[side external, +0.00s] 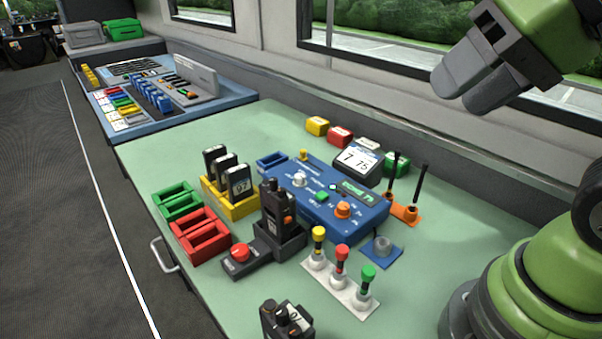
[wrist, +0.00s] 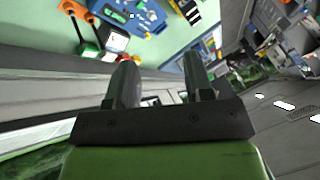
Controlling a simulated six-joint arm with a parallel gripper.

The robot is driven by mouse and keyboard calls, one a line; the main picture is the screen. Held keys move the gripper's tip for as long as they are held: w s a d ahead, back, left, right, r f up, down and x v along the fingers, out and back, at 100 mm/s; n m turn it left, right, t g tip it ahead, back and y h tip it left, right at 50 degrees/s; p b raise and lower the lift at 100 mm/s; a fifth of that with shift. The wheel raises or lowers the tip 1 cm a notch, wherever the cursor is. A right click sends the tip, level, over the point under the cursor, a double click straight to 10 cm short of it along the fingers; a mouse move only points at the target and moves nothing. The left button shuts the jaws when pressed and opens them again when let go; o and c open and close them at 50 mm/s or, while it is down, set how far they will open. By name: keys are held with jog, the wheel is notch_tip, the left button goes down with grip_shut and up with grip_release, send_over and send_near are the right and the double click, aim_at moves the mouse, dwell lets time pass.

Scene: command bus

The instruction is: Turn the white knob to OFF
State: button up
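The blue console (side external: 322,208) lies on the green table in the side view, with the white knob (side external: 299,180) on its left part. An orange knob (side external: 343,210) and a green button (side external: 322,197) are on the same console. The knob's pointer direction is too small to read. My gripper (side external: 458,92) is at the upper right, high above the table and well apart from the console. In the wrist view its two fingers (wrist: 160,72) stand apart with nothing between them. Part of the console (wrist: 150,14) shows at the top there; I cannot make out the white knob.
A black radio (side external: 277,215) stands close in front of the console. Red, yellow and green plungers (side external: 340,285) are at the front. Two upright black sticks in an orange holder (side external: 404,211) and a display box (side external: 357,161) flank the right and back. The wall and windows are behind.

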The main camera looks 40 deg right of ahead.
jog(key=w+m+g, duration=0.1)
jog(key=w+m, duration=0.5)
jog(key=w, duration=0.3)
jog(key=m+g+y, duration=0.1)
jog(key=m+g, duration=0.2)
jog(key=m, duration=1.3)
send_over(301, 175)
jog(key=s+d, duration=0.3)
notch_tip(301, 175, down, 17)
jog(key=x, duration=1)
jog(key=shift+a+f, duration=0.1)
jog(key=shift+a, duration=0.05)
grip_shut()
